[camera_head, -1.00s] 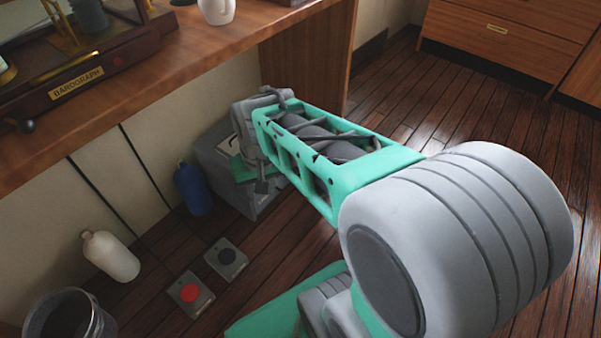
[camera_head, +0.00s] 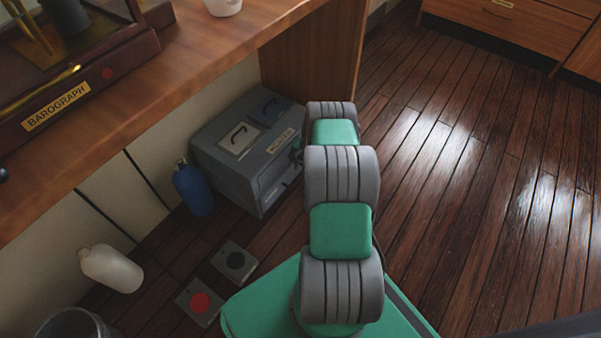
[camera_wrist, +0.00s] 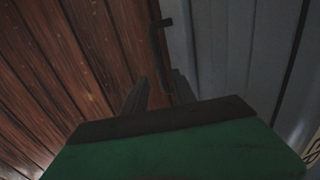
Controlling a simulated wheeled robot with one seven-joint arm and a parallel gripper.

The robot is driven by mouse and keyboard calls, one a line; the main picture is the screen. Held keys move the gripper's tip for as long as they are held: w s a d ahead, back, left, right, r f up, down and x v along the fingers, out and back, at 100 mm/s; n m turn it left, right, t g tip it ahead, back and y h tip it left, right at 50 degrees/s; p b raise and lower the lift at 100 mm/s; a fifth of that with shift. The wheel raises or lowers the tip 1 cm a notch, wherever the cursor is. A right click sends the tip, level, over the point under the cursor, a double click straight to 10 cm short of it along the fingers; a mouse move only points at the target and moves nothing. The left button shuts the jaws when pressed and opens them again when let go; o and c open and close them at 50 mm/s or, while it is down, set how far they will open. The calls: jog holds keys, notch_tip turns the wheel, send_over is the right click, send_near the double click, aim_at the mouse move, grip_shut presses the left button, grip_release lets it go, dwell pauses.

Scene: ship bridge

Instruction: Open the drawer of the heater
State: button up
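In the wrist view the heater's grey face (camera_wrist: 230,50) fills the right side. A thin dark handle bar (camera_wrist: 160,45) stands out along that face. My gripper (camera_wrist: 160,84) is open, with its two dark fingers apart near the handle's lower end. The handle seems to lie between them; contact cannot be told. In the head view my arm mostly hides the gripper.
A blue bottle (camera_head: 193,188) stands left of the heater. The counter (camera_head: 190,85) overhangs the heater. Open wooden floor (camera_head: 470,190) lies right.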

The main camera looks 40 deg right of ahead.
aim_at(300, 174)
jog(key=f, duration=0.2)
jog(key=f+b, duration=0.1)
jog(key=shift+w+a+f, duration=0.1)
jog(key=shift+w, duration=0.2)
jog(key=shift+c, duration=0.3)
grip_shut()
dwell(0.8)
